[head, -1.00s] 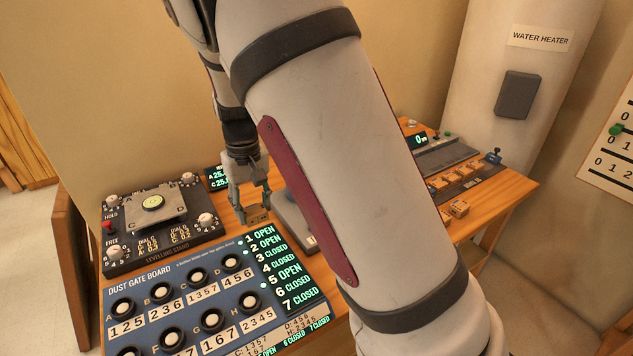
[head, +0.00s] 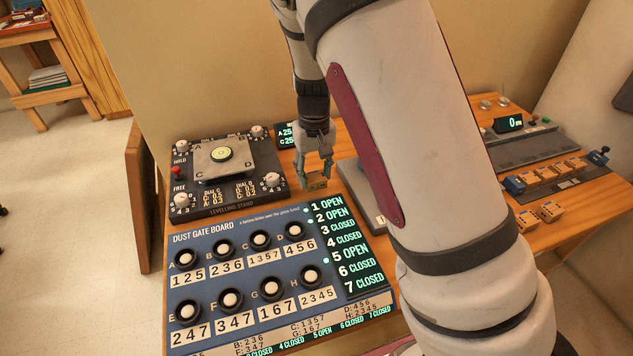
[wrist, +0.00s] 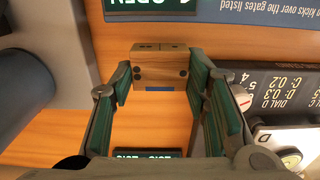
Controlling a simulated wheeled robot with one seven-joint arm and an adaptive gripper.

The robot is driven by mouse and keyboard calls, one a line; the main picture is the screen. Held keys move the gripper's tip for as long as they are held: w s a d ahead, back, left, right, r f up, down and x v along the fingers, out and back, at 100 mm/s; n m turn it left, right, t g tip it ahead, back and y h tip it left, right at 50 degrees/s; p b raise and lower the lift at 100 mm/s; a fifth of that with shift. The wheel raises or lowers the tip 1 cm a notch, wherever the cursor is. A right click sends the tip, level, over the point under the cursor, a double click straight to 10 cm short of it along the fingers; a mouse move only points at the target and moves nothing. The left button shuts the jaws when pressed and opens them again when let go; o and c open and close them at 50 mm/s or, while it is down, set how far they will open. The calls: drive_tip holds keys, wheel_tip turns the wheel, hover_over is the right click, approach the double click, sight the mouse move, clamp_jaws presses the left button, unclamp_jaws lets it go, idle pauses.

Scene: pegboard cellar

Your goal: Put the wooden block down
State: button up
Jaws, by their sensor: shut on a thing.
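My gripper (head: 314,172) is shut on a small wooden block (head: 317,182). In the wrist view the block (wrist: 160,68) sits between the two green-padded fingers of my gripper (wrist: 160,80); dark dots and a blue strip show on its face. The block is over or on the wooden bench (wrist: 150,120), by the far edge of the dust gate board (head: 240,230) and right of the levelling stand (head: 222,170). I cannot tell whether its underside touches the bench.
A grey device (head: 362,190) stands close right of the block, partly behind my arm. A small display (head: 286,134) stands behind. More wooden blocks (head: 551,211) and a scale-like unit (head: 535,145) are at the right. Bare bench around the block is narrow.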

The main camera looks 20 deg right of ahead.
sight(315, 176)
drive_tip(key=shift+f, duration=1.85)
drive_tip(key=shift+f, duration=0.15)
drive_tip(key=o, duration=1)
